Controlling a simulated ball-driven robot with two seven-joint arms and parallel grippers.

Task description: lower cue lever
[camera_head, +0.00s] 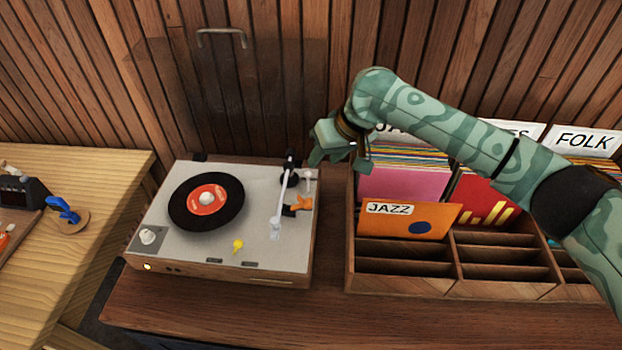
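The record player (180,245) stands on the dark wooden counter, with a black record (180,205) with an orange label on its platter. Its silver tonearm (280,205) lies along the right side of the deck, to the right of the record. A small orange piece (301,203) and a small pale lever-like part (309,178) sit by the tonearm; I cannot tell which is the cue lever. My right gripper (340,160) is open and empty, above and right of the tonearm's pivot, with its fingers apart. My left gripper is not in view.
A wooden record crate (350,270) with sleeves and genre cards stands close to the right of the player. A clear raised lid with a handle (222,32) rises behind the deck. A pale wooden table (110,175) is at left. The front counter (250,320) is clear.

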